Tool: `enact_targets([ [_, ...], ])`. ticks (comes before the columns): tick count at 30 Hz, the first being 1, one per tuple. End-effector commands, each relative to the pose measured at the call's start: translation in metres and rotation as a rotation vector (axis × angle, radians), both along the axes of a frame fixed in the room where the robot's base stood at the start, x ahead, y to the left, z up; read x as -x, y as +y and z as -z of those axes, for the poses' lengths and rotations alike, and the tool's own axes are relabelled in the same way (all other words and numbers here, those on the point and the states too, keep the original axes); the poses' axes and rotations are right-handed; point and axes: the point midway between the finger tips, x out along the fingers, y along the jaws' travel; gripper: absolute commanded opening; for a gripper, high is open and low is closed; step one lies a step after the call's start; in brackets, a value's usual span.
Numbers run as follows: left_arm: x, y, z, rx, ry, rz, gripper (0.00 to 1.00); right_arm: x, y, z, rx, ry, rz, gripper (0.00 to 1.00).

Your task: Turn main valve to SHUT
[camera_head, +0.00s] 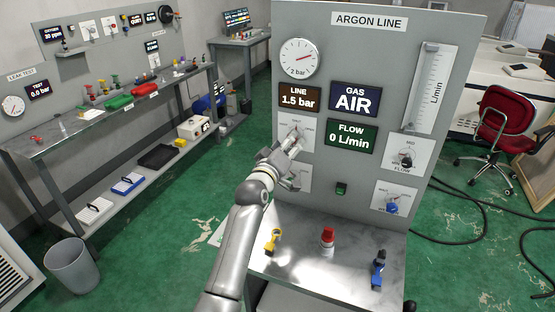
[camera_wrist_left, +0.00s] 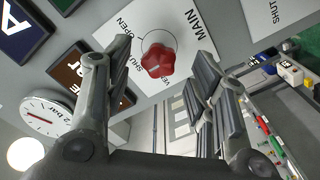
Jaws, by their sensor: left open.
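The main valve is a red lobed knob (camera_wrist_left: 158,58) on a white plate marked MAIN, OPEN and SHUT in the left wrist view. Its setting is not clear to me. In the head view the valve plate (camera_head: 309,119) is on the left of the grey ARGON LINE panel (camera_head: 385,42), and my gripper largely hides the knob. My left gripper (camera_head: 291,152) is in front of that plate. In the left wrist view its two fingers (camera_wrist_left: 160,66) are spread on either side of the knob, with gaps showing. My right gripper is not in view.
Displays read LINE 1.5 bar (camera_head: 300,97), GAS AIR (camera_head: 354,98) and FLOW 0 L/min (camera_head: 351,135). A round gauge (camera_head: 300,58) is above. A yellow part (camera_head: 272,241), a red-topped part (camera_head: 327,237) and a blue part (camera_head: 378,268) stand on the shelf below.

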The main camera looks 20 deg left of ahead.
Motion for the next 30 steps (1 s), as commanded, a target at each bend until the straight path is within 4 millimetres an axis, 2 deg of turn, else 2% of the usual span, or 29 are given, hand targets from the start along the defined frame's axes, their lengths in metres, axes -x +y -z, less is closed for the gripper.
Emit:
enact_targets([
  [9,0.055,0.002,0.001,0.001,0.001,0.000,0.51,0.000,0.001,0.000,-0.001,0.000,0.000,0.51],
  [15,0.077,0.003,0.001,0.001,0.001,0.000,0.51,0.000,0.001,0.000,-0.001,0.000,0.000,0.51],
  [20,0.085,0.003,0.001,0.001,0.001,0.000,0.51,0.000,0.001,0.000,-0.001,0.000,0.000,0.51],
  [30,0.085,0.003,0.000,0.001,0.001,0.000,0.51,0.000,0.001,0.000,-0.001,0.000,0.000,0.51],
])
